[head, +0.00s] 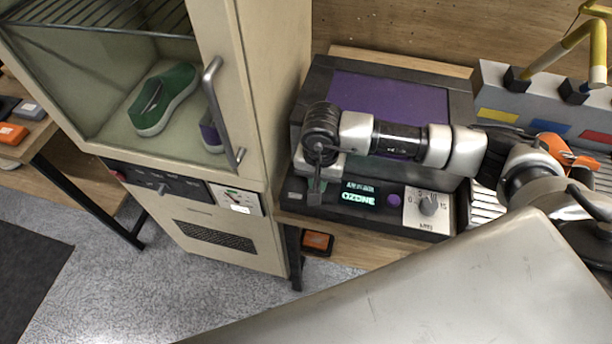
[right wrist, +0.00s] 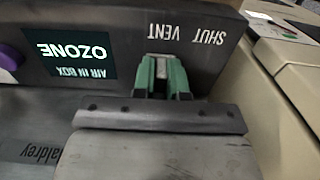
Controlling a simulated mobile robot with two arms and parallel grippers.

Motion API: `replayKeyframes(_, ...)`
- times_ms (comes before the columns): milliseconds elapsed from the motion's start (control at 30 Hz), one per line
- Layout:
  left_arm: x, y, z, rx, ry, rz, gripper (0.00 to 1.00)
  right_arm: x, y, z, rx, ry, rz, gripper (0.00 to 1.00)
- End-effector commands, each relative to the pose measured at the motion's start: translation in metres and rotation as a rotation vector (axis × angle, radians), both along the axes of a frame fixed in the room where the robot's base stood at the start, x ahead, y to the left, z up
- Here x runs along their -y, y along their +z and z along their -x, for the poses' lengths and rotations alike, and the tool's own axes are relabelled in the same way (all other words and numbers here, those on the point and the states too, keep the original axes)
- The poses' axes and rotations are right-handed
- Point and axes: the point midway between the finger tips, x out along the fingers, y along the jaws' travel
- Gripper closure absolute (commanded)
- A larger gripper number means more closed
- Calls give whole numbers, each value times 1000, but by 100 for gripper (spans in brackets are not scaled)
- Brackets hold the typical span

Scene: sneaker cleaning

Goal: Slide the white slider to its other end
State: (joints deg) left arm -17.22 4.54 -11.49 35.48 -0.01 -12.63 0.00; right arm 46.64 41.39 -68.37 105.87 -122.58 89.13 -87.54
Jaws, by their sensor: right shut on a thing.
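The white slider (right wrist: 161,68) is on the dark front panel of the ozone box, seen in the right wrist view. It stands by the VENT label (right wrist: 165,31); the SHUT label (right wrist: 209,36) is to its right there. My right gripper (right wrist: 162,80) has its green fingers closed around the slider. In the head view my right gripper (head: 317,188) reaches down to the left part of the panel and hides the slider. My left gripper is not in view.
The ozone box (head: 459,100) has a purple lid window, a lit OZONE display (head: 359,195) and a knob (head: 428,205). A pale cabinet (head: 270,60) with a glass door and green shoe (head: 165,98) stands close at left. A grey rack (head: 500,75) is at right.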

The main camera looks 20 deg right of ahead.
Motion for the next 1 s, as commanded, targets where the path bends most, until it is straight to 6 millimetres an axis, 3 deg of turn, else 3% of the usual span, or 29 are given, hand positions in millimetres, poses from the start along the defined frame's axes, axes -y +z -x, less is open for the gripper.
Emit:
replayKeyframes(267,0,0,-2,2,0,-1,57,5,0,2,-6,-1,10,100)
replayKeyframes(300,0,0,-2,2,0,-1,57,5,0,2,-6,-1,10,86)
replayKeyframes(467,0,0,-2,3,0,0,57,4,0,2,-6,0,9,62)
replayKeyframes(1000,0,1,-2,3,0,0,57,1,0,0,-5,1,5,62)
